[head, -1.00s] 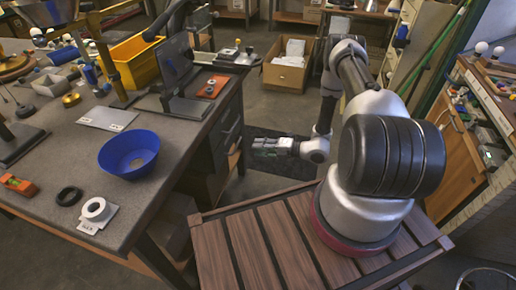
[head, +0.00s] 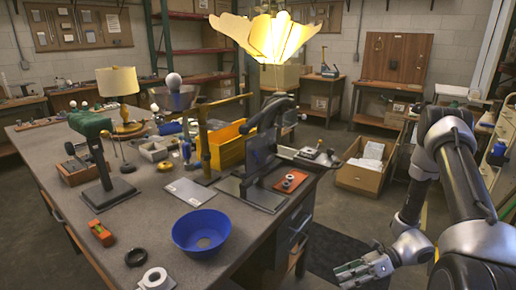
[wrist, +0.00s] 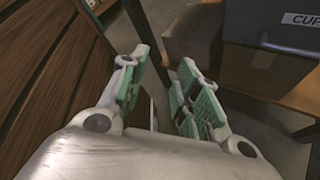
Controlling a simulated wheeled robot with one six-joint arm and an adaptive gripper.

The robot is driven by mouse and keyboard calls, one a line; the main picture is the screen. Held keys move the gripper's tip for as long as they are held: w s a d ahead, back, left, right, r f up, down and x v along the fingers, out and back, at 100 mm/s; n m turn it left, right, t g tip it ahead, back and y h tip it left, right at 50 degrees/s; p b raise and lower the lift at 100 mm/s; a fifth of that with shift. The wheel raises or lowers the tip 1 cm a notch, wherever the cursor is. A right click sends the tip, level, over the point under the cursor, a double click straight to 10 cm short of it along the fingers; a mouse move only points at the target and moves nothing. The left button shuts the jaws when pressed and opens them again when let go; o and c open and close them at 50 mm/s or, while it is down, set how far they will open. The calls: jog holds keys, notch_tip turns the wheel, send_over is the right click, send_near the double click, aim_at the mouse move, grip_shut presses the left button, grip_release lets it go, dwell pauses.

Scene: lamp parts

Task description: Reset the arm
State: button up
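My arm (head: 455,165) is folded at the right of the head view, with its forearm hanging down. My gripper (head: 352,272) is low beside the workbench, at the bottom right of the head view. In the wrist view, its two green-padded fingers (wrist: 160,88) stand apart with nothing between them. Floor and dark furniture show beyond the fingers.
The workbench (head: 150,205) holds a blue bowl (head: 202,232), a yellow bin (head: 228,146), a green stand (head: 98,150) and a lamp (head: 120,90). A lit shade (head: 270,40) shows above. A cardboard box (head: 365,178) stands on the floor. A drawer unit (wrist: 275,25) is near my gripper.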

jog(key=s+d+r+n+g+h, duration=0.1)
jog(key=s+d+r+n+h, duration=0.15)
jog(key=r+n, duration=0.5)
jog(key=s+d+r+n+h, duration=0.2)
jog(key=d+r+n+h, duration=0.25)
jog(key=r, duration=0.55)
jog(key=s+d+r+n+g+h, duration=0.1)
jog(key=s+d+r+n+h, duration=0.2)
jog(key=r+n, duration=0.5)
jog(key=s+r+n+t+h, duration=0.3)
jog(key=r+t, duration=0.4)
jog(key=r, duration=1)
jog(key=shift+s+a+r+n+t, duration=0.15)
jog(key=shift+s+a+n+t, duration=0.25)
jog(key=shift+s, duration=0.7)
